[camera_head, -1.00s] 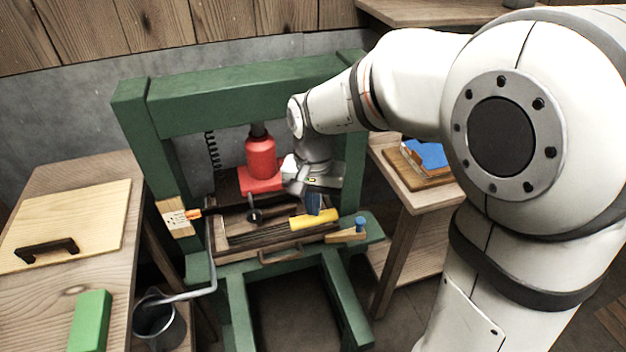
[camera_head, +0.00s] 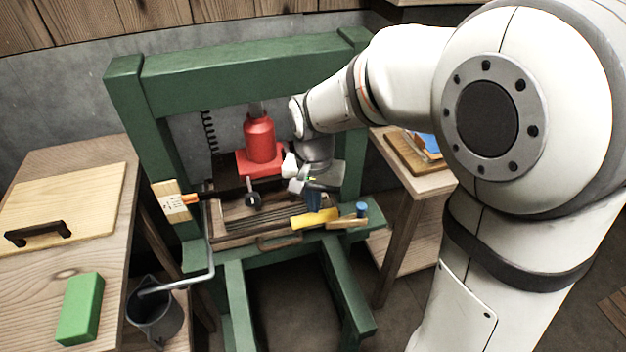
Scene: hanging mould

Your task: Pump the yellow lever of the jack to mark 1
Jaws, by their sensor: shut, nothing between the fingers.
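The red jack (camera_head: 261,140) stands on a red base inside the green press frame (camera_head: 240,66). The yellow lever (camera_head: 315,218) lies low at the front of the press, right of centre, slightly tilted. My gripper (camera_head: 293,178) is inside the frame, just right of the jack base and above the lever, apart from the lever as far as I can see. It looks shut and empty, though its fingers are small and partly hidden by the wrist. A pale plate with small markings (camera_head: 172,203) sits on the left post, with an orange pointer (camera_head: 190,199) beside it; its marks are too small to read.
A dark round knob (camera_head: 253,201) stands in front of the jack. A bent grey rod (camera_head: 210,245) hangs at the left post, above a grey bucket (camera_head: 155,312). A green block (camera_head: 80,308) lies on the left table. A blue peg (camera_head: 361,209) is right of the lever.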

